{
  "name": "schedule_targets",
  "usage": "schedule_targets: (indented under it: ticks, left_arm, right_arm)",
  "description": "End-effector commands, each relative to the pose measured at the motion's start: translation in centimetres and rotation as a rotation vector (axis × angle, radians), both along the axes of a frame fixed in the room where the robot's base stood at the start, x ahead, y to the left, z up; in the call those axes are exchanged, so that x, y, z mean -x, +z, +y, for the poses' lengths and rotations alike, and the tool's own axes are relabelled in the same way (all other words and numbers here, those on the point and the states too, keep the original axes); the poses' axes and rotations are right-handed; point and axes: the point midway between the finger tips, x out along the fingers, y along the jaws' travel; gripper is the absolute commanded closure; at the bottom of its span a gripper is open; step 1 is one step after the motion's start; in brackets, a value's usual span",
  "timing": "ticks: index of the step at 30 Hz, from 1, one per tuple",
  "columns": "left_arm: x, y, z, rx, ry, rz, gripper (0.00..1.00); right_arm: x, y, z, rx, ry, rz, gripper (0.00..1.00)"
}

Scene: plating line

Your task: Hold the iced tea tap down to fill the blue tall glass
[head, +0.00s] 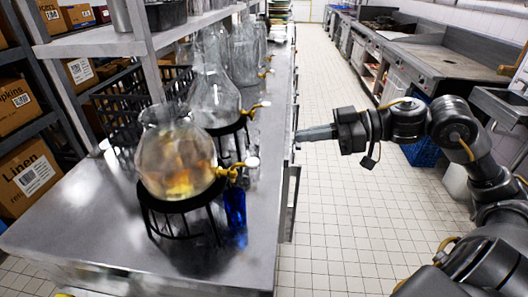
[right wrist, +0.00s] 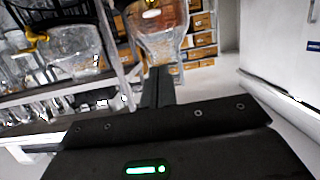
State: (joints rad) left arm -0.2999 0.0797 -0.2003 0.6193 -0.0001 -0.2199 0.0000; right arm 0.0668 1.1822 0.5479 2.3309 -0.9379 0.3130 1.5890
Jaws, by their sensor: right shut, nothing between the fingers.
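In the head view, a round glass dispenser (head: 160,158) with amber liquid and fruit-like pieces stands on a black wire stand. Its brass tap (head: 228,173) points right, with a pale knob (head: 252,162) at its end. The blue tall glass (head: 235,208) stands upright on the counter just below the tap. My right gripper (head: 300,134) is shut and empty, pointing left at the counter's right edge. It is apart from the tap, to its right and farther back. In the right wrist view its closed fingers (right wrist: 158,85) point toward a blurred glass vessel (right wrist: 155,45). My left gripper is not in view.
More glass dispensers (head: 213,95) with taps line the steel counter (head: 85,225) behind. A black crate (head: 120,110) and shelves with cardboard boxes (head: 30,170) are at the left. The tiled aisle (head: 335,220) is open. A cooking line (head: 430,60) runs along the right.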

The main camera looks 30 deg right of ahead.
Motion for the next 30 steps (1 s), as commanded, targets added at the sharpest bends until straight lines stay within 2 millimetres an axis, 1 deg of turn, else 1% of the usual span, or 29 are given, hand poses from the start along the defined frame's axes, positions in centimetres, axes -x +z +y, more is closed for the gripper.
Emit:
schedule_targets:
  ticks: [8, 13, 17, 23, 29, 30]
  left_arm:
    - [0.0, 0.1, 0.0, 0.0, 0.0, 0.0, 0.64]
    - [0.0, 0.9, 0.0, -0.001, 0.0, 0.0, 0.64]
    - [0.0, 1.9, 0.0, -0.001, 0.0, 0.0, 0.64]
    - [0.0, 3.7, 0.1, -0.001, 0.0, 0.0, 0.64]
    - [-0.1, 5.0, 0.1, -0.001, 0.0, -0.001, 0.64]
    - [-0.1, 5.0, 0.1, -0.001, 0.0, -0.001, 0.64]
  right_arm:
    - [-0.2, 0.0, 0.1, -0.004, -0.001, -0.002, 1.0]
    - [-0.8, 0.0, 0.9, -0.004, -0.001, -0.002, 1.0]
    - [-1.8, -0.2, 2.3, -0.006, 0.0, -0.003, 1.0]
    - [-3.9, -0.9, 5.0, -0.011, 0.0, -0.004, 1.0]
    - [-6.0, -1.9, 7.8, -0.009, 0.002, -0.003, 1.0]
    - [-6.0, -2.7, 7.9, -0.006, 0.0, 0.002, 1.0]
